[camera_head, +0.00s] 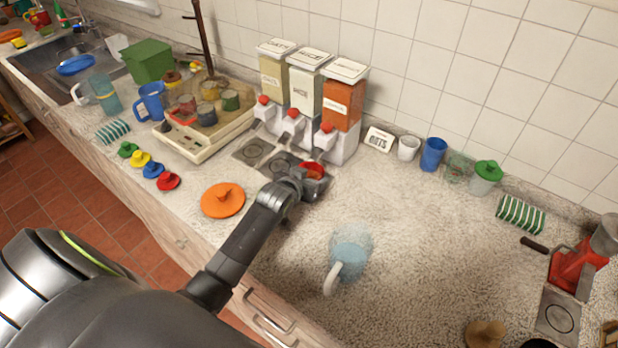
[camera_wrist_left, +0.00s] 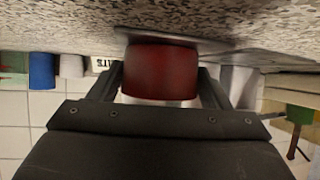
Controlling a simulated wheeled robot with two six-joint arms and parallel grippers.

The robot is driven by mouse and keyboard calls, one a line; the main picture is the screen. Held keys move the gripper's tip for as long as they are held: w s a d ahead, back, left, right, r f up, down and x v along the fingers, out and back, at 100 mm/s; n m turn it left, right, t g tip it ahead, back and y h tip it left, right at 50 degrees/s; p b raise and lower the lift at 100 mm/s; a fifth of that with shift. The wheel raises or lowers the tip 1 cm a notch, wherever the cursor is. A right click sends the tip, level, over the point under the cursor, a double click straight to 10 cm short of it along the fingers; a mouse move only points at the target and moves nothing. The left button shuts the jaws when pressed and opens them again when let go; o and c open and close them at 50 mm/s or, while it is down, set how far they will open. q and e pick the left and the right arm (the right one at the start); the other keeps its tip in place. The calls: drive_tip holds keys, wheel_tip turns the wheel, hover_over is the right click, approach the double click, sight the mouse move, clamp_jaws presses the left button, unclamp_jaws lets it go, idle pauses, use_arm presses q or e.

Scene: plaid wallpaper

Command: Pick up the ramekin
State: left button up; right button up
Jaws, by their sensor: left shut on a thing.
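The red ramekin (camera_wrist_left: 160,72) fills the space between the two fingers of my left gripper in the left wrist view, which is upside down. In the head view the ramekin (camera_head: 312,170) shows partly behind the gripper, in front of the right-hand dispenser. My left gripper (camera_head: 308,182) is shut on it. The ramekin is at or very close to a grey pad (camera_wrist_left: 195,43) on the counter. I cannot tell whether it touches the pad. My right gripper is not in view.
Three dispensers (camera_head: 308,85) stand close behind the gripper. A clear blue mug (camera_head: 350,250) stands front right. The speckled counter around the mug is mostly free.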

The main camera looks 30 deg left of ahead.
use_arm(q)
drive_tip(key=shift+r, duration=0.25)
